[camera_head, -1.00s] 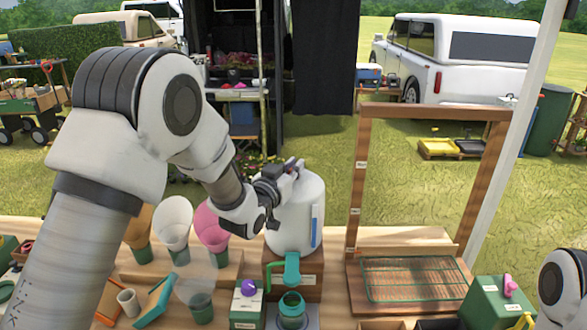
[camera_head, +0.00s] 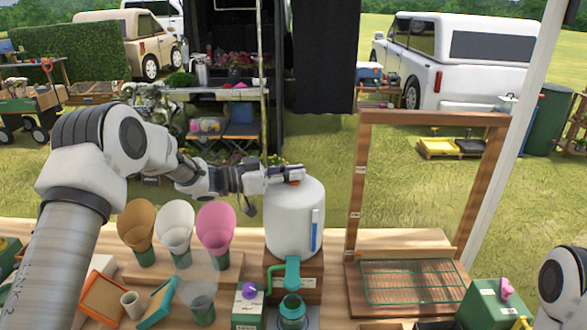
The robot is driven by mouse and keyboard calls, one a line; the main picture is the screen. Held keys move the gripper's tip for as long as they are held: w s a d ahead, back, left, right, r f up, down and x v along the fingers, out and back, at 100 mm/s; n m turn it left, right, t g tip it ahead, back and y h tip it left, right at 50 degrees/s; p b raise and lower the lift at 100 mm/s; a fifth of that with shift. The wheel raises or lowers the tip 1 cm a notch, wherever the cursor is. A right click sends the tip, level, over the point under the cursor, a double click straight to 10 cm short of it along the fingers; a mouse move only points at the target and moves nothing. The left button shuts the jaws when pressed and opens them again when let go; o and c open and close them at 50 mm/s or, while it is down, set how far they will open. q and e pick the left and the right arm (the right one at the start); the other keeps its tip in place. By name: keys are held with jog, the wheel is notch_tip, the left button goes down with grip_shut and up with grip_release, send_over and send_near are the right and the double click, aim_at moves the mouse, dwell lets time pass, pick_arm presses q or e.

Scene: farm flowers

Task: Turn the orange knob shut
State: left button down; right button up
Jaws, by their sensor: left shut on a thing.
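The orange knob (camera_head: 294,183) sits on top of the white tank (camera_head: 290,220), and only a small part of it shows. My left gripper (camera_head: 287,177) reaches in from the left and is shut on the knob at the tank's top. The tank stands on a wooden block, with a teal spout (camera_head: 292,270) at its front. A teal jar (camera_head: 292,310) stands below the spout. My right gripper is out of view; only part of my right arm shows at the right edge.
Brown, white and pink cones (camera_head: 215,228) stand left of the tank. A wooden frame (camera_head: 362,185) with a wire rack (camera_head: 410,282) stands to the right. Bare table lies between tank and frame.

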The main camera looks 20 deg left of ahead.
pick_arm(q)
jog(key=shift+f+m+g+h, duration=0.1)
jog(key=shift+m+g+h, duration=0.9)
jog(key=shift+m+g, duration=0.8)
jog(key=shift+g, duration=0.5)
jog(key=c, duration=1.2)
grip_release()
jog(key=shift+d, duration=0.1)
jog(key=shift+c, duration=0.2)
jog(key=v, duration=1.2)
